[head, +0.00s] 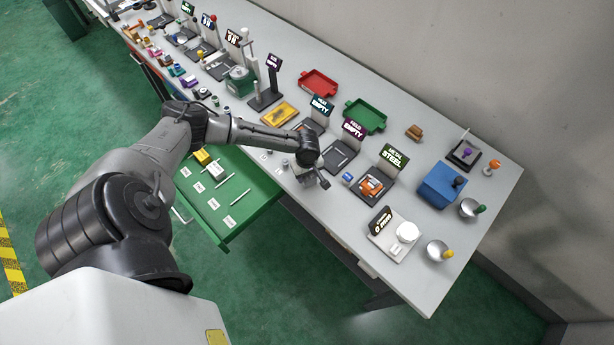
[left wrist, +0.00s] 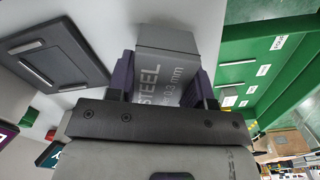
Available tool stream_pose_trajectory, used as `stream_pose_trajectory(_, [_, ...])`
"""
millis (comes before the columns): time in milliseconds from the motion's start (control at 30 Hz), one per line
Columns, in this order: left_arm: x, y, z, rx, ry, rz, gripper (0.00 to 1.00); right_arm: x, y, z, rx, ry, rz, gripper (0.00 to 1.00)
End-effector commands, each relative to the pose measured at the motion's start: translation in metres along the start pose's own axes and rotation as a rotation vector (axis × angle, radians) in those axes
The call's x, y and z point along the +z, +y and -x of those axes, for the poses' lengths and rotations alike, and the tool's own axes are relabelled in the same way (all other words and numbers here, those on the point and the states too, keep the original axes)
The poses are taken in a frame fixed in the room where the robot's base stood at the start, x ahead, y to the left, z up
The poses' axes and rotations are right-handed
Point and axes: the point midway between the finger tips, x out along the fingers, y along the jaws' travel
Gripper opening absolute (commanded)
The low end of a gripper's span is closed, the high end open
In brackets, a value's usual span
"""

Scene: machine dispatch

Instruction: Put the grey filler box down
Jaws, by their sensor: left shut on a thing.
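The grey filler box (left wrist: 168,62) shows in the left wrist view, with "STEEL" and "0.3 mm" lettering on its side. My left gripper (left wrist: 165,82) is shut on it, a dark finger on each side. In the head view my left gripper (head: 318,182) is over the front edge of the grey table (head: 340,215), right of the open green drawer. The box is hard to make out there, and I cannot tell whether it touches the table. My right gripper is not in view.
A dark tray with metal bars (left wrist: 55,58) lies beside the box. The open green drawer (head: 245,205) holds labelled items. A "METAL STEEL" sign (head: 394,156) stands by an orange part (head: 371,187). A blue box (head: 440,186) is farther right. Red (head: 319,84) and green (head: 366,116) trays sit behind.

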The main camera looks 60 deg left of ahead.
Motion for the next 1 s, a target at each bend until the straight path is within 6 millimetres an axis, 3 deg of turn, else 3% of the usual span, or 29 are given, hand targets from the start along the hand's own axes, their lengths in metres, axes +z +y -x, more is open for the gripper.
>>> stream_pose_trajectory(200, [0.000,0.001,-0.019,0.002,0.000,0.000,0.24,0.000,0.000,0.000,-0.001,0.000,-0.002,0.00])
stream_pose_trajectory(633, [0.000,0.001,-0.024,0.001,0.000,0.000,0.24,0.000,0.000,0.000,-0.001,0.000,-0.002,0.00])
stream_pose_trajectory(667, [0.000,0.001,-0.023,0.001,0.000,0.000,0.50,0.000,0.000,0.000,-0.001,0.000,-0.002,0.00])
stream_pose_trajectory(900, [0.000,0.001,-0.023,0.001,0.000,0.000,0.73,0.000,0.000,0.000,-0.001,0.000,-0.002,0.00])
stream_pose_trajectory(1000, [0.000,0.001,-0.023,0.001,0.000,0.000,0.73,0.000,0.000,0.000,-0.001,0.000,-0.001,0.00])
